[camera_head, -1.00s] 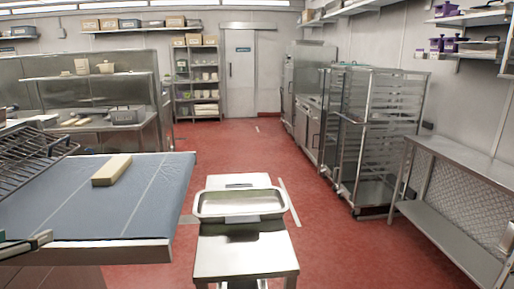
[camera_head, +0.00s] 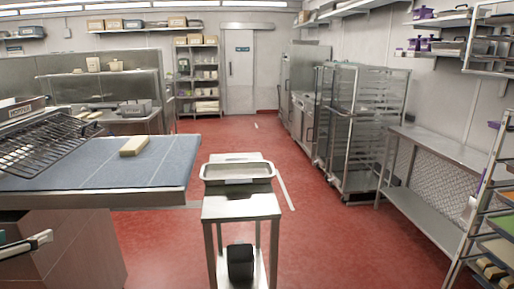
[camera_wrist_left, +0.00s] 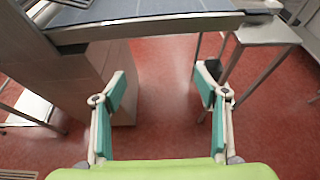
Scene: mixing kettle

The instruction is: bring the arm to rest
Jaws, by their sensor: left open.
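My left gripper (camera_wrist_left: 160,95) shows in the left wrist view with its two teal-lined fingers spread wide and nothing between them. Below it are the red floor and the side of the counter. In the head view my left gripper (camera_head: 27,245) shows only in part at the left edge, below the level of the blue counter top (camera_head: 85,180) and in front of its near side. My right gripper is in neither view.
A yellowish block (camera_head: 134,146) lies on the counter top, beside a wire rack (camera_head: 40,142). A metal tray (camera_head: 238,171) stands on a steel stand (camera_head: 240,208), with a black object (camera_head: 240,262) on its lower shelf. Red floor is open beyond.

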